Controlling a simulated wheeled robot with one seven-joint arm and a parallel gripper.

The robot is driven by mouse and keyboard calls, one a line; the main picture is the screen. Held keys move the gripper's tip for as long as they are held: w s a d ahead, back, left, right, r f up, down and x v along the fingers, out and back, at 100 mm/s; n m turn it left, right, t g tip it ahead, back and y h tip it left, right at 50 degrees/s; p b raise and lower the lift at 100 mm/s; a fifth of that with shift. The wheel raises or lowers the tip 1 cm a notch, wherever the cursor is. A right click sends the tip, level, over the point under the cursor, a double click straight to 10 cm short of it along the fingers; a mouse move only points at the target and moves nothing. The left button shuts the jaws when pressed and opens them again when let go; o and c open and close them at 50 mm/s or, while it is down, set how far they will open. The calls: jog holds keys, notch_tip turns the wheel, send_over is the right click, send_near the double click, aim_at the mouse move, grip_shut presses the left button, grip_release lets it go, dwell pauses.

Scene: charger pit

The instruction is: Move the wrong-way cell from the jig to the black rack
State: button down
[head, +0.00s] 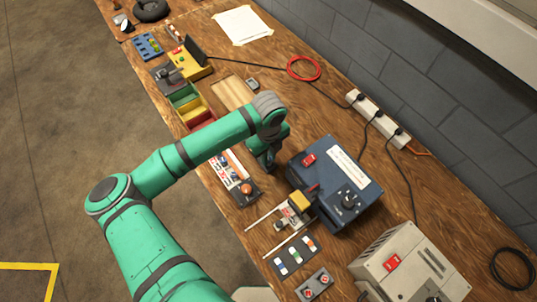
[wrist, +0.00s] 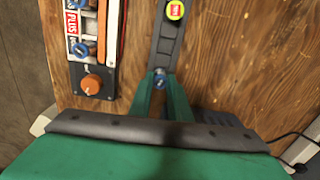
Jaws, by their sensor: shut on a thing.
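My gripper (wrist: 160,88) is shut on a small blue cell (wrist: 160,78) with a pale metal end, at the near end of the black rack (wrist: 165,45). I cannot tell whether the cell touches the rack. The rack carries a round yellow-and-red piece (wrist: 174,10) farther up. The jig (wrist: 109,40) lies to the left, with a red PLUS label, blue cells (wrist: 83,49) and an orange knob (wrist: 91,84). In the head view the jig (head: 238,177) lies left of my gripper (head: 269,166), where the cell and most of the rack are hidden.
A blue box (head: 362,183) with a red switch stands right of my gripper. A yellow block (head: 299,201) on a small rail fixture and a grey box (head: 405,262) are nearer. Coloured bins (head: 190,103) and a wooden tray (head: 231,93) lie farther back. Cables run along the wall side.

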jog(key=shift+f, duration=0.4)
dwell(0.8)
jog(key=c, duration=1.6)
grip_release()
jog(key=shift+o, duration=0.2)
jog(key=shift+r, duration=3.55)
jog(key=shift+s, duration=0.1)
